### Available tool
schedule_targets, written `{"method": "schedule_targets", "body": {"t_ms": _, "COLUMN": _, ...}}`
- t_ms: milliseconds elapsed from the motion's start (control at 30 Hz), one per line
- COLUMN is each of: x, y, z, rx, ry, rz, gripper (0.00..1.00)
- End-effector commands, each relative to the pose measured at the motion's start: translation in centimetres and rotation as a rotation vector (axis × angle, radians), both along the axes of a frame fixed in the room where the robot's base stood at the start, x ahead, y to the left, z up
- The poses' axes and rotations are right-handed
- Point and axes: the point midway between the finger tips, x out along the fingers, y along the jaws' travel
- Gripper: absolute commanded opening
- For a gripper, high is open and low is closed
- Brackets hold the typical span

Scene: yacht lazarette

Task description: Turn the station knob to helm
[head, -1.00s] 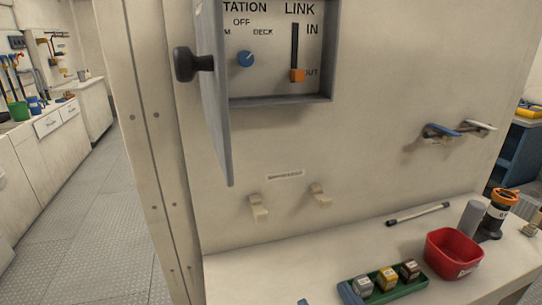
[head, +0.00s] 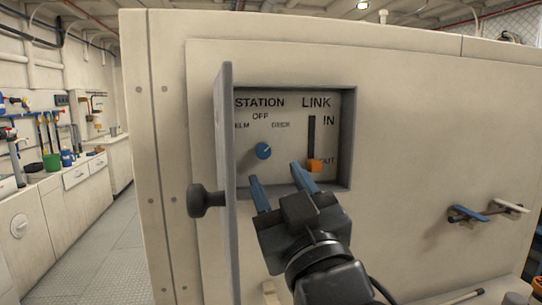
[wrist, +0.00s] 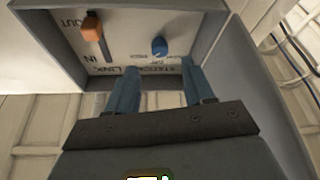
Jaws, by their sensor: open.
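The blue station knob (head: 263,151) is on the panel (head: 291,140) inside an open recessed box, under the labels HELM, OFF and DECK. Its light mark seems to point up and right, toward DECK. My gripper (head: 276,175) is open, with blue fingers reaching to the box opening, below and slightly right of the knob in the head view. In the wrist view, the panel appears upside down and the knob (wrist: 159,47) sits just beyond the gap between the open fingertips (wrist: 160,68). The fingers appear apart from the knob.
The orange LINK slider (head: 314,165) is right of the knob, low by OUT. The open grey door (head: 226,180) with its black handle (head: 205,200) stands left of my gripper. A blue-handled lever (head: 468,213) is on the wall at right.

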Motion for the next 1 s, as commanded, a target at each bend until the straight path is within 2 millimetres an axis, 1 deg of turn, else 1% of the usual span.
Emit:
{"method": "schedule_targets", "body": {"t_ms": 33, "x": 0.7, "y": 0.3, "z": 0.7, "rx": 0.001, "ry": -0.002, "rz": 0.001, "gripper": 0.52}}
{"method": "schedule_targets", "body": {"t_ms": 100, "x": 1.7, "y": 0.7, "z": 1.1, "rx": 0.001, "ry": -0.002, "rz": 0.001, "gripper": 0.52}}
{"method": "schedule_targets", "body": {"t_ms": 300, "x": 4.1, "y": 1.7, "z": 2.1, "rx": 0.0, "ry": -0.001, "rz": 0.0, "gripper": 0.52}}
{"method": "schedule_targets", "body": {"t_ms": 400, "x": 4.9, "y": 2.0, "z": 2.3, "rx": 0.0, "ry": 0.0, "rz": 0.0, "gripper": 0.52}}
{"method": "schedule_targets", "body": {"t_ms": 533, "x": 5.4, "y": 2.2, "z": 2.4, "rx": 0.0, "ry": 0.0, "rz": 0.0, "gripper": 0.52}}
{"method": "schedule_targets", "body": {"t_ms": 767, "x": 5.5, "y": 2.2, "z": 2.4, "rx": 0.0, "ry": 0.0, "rz": 0.0, "gripper": 0.52}}
{"method": "schedule_targets", "body": {"t_ms": 867, "x": 5.5, "y": 2.2, "z": 2.4, "rx": 0.0, "ry": 0.0, "rz": 0.0, "gripper": 0.45}}
{"method": "schedule_targets", "body": {"t_ms": 1000, "x": 5.5, "y": 2.2, "z": 2.4, "rx": 0.0, "ry": 0.0, "rz": 0.0, "gripper": 0.31}}
